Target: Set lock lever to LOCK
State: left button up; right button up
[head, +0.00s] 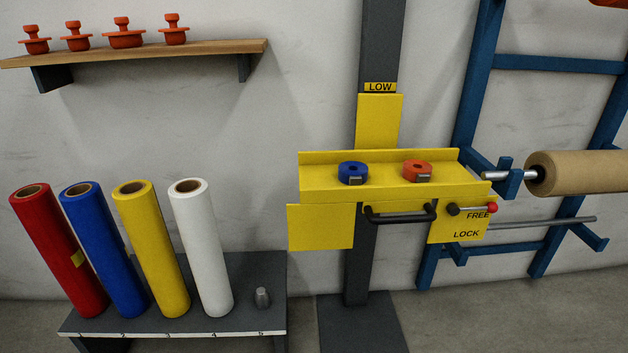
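The lock lever (472,210) is a short dark rod with a red knob (492,208) at its right end. It sits on the right yellow plate (447,225) of the yellow carriage (384,182). The lever points right, roughly level, beside the FREE label (478,216). The LOCK label (466,235) is below it on the same plate. A black handle (400,214) is left of the lever. Neither of my grippers shows in the head view.
The carriage is on a dark post (370,270), below a LOW label (380,87). Blue and orange tape rolls lie on it. A blue rack (470,130) with a brown roll (580,172) stands right. Several coloured rolls lean on a grey stand (255,280) at left.

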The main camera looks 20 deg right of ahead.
aim_at(475, 209)
jog(key=z, duration=1.45)
jog(key=k+l, duration=0.05)
